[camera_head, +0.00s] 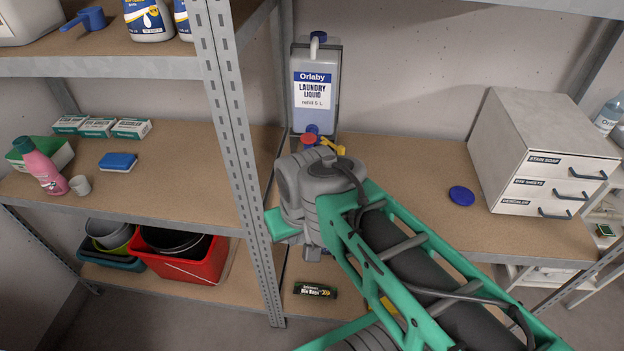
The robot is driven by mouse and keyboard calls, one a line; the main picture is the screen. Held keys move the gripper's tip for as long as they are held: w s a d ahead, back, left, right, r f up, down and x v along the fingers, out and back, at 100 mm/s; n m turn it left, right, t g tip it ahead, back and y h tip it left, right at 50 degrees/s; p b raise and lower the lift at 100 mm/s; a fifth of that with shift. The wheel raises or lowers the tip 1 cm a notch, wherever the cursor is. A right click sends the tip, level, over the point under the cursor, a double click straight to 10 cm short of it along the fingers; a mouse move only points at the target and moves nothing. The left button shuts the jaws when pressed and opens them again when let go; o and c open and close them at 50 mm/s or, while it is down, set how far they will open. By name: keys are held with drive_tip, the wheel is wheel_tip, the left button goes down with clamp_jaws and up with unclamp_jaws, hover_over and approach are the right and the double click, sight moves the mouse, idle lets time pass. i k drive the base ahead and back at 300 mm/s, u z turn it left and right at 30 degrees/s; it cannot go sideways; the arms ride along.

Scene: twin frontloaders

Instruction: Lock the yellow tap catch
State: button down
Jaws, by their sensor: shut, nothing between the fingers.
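A laundry liquid canister (316,88) stands upright at the back of the middle shelf, beside the metal post. At its foot I see a blue tap part (313,129), a red piece (308,140) and the yellow tap catch (333,146). The catch sticks out to the right, just above my grey arm joint in the picture. My arm covers what lies below it, so whether the catch is locked cannot be told. My green and grey arm reaches in from the lower right. My gripper's fingers do not show; the arm seems to hide them.
A metal shelf post (236,130) stands left of the canister. A white drawer box (530,150) is at the right, with a blue round cap (461,195) in front of it. The shelf between canister and drawers is clear. A bin bag roll (315,290) lies below.

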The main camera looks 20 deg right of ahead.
sight(341, 150)
drive_tip(key=u, duration=1.95)
drive_tip(key=k, duration=0.9)
drive_tip(key=z, duration=0.9)
drive_tip(key=i, duration=0.5)
drive_tip(key=z, duration=0.05)
